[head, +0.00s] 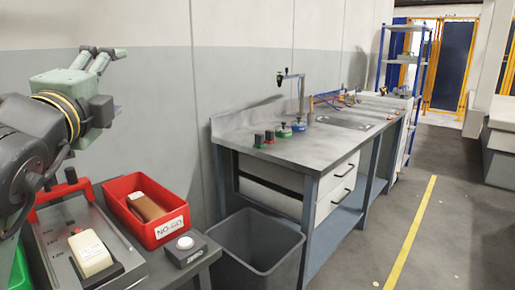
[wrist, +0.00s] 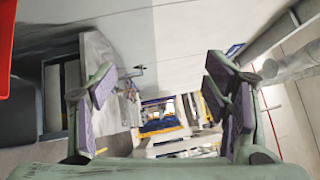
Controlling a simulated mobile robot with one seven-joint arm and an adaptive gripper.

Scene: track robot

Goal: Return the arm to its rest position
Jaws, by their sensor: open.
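My arm rises at the left edge of the head view. My gripper (head: 102,53) is the pale green part at its end, raised in front of the grey wall and above the bench with the red bin. Its two fingers point up and to the right, away from the bench. In the wrist view my gripper (wrist: 163,95) has its purple-padded fingers wide apart, with nothing between them. Only the room beyond shows through the gap.
A red NO-GO bin (head: 165,232) holds a brown and white block (head: 147,206). Beside it are a gauge fixture with a cream block (head: 90,253) and a ZERO button (head: 185,243). A grey waste bin (head: 245,252) and workbench (head: 330,141) stand right. The floor beyond is clear.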

